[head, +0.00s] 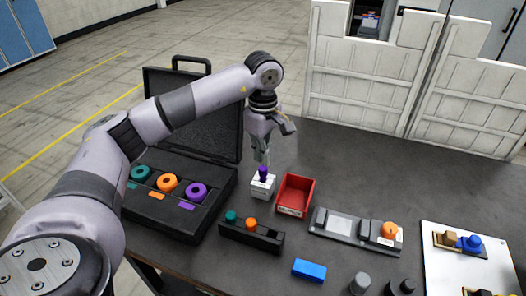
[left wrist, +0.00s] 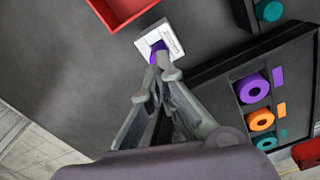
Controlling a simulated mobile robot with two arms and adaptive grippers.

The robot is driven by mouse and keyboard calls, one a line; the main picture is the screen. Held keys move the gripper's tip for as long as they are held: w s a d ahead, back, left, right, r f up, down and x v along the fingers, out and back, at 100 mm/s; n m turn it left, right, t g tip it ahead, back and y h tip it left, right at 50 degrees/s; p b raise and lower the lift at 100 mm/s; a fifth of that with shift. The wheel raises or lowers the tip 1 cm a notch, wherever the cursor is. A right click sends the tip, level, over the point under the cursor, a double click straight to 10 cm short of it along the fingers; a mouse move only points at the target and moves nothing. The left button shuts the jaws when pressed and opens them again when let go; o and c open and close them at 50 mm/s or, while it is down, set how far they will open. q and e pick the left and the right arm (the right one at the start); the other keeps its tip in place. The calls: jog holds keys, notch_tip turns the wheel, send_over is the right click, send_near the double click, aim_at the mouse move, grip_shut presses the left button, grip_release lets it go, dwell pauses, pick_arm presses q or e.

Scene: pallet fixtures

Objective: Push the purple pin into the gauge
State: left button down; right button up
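The gauge (head: 262,188) is a small white block on the dark table, right of the open case. The purple pin (head: 263,172) stands upright at the gauge, with its upper part showing above the block. My left gripper (head: 262,157) points down directly over the pin, its fingers close together. In the left wrist view the gauge (left wrist: 172,38) and part of the purple pin (left wrist: 156,50) show just beyond the fingertips (left wrist: 157,76). The fingertips hide some of the pin, and I cannot tell whether they touch it. My right gripper is not in view.
A red bin (head: 296,194) stands close right of the gauge. A black rack (head: 271,241) with teal and orange pins is in front. The open black case (head: 178,222) holds teal, orange and purple rings. A blue block (head: 309,269) lies nearer; a grey fixture (head: 340,226) is right.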

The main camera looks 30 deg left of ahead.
pick_arm(q)
jog(key=shift+f, duration=0.35)
jog(key=shift+f+b, duration=0.65)
jog(key=shift+f, duration=0.15)
jog(key=shift+f, duration=0.15)
dwell(0.8)
jog(key=shift+r+p, duration=0.75)
jog(key=shift+r, duration=0.5)
notch_tip(320, 180, up, 6)
jog(key=p, duration=0.3)
jog(key=shift+f+p, duration=0.15)
jog(key=shift+p, duration=0.15)
